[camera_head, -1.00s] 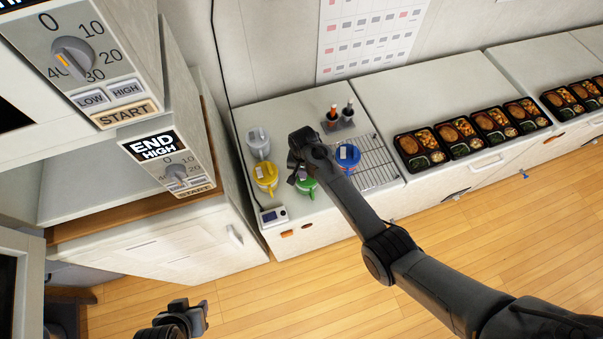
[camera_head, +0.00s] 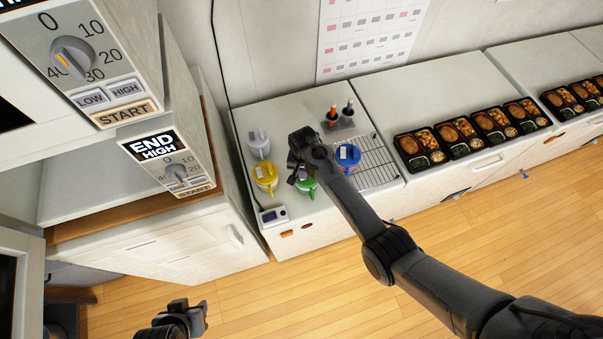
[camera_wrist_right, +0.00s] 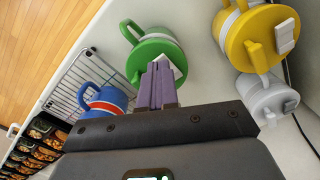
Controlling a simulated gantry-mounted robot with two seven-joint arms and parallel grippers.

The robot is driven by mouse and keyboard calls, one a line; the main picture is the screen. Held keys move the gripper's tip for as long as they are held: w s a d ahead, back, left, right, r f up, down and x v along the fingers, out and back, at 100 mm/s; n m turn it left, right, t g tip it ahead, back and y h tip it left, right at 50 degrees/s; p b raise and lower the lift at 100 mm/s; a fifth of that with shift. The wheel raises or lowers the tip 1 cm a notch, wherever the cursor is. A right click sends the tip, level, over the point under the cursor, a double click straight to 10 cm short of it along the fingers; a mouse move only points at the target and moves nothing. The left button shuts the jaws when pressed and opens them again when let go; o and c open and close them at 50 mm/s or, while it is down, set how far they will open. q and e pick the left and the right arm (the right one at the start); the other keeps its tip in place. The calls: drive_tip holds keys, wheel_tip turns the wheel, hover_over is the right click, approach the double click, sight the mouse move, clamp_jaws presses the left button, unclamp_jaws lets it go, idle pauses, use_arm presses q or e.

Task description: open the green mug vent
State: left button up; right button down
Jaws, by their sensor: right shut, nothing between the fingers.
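The green mug (camera_head: 306,187) stands on the counter, partly hidden by my right gripper in the head view. In the right wrist view the green mug (camera_wrist_right: 152,52) shows its green lid, with a white vent tab (camera_wrist_right: 172,63) on it. My right gripper (camera_wrist_right: 158,68) is shut and empty, its purple fingertips over the lid beside the vent tab. I cannot tell whether they touch it. The right gripper (camera_head: 299,178) also shows over the mug in the head view. My left gripper (camera_head: 205,313) is at the bottom left of the head view, far from the mugs; its fingers are unclear.
A yellow mug (camera_head: 265,177) and a grey mug (camera_head: 258,143) stand left of the green one. A small scale-like device (camera_head: 273,215) sits at the counter's front edge. Bento trays (camera_head: 459,137) line the right counter.

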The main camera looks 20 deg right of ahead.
drive_tip(key=shift+f+b, duration=0.3)
drive_tip(key=shift+f, duration=0.25)
drive_tip(key=shift+f, duration=0.25)
idle(0.7)
drive_tip(key=shift+f, duration=0.1)
idle(0.4)
drive_tip(key=shift+r+p, duration=1.95)
drive_tip(key=shift+r, duration=0.05)
drive_tip(key=shift+r+p, duration=1.45)
drive_tip(key=shift+r, duration=0.1)
drive_tip(key=shift+f, duration=0.1)
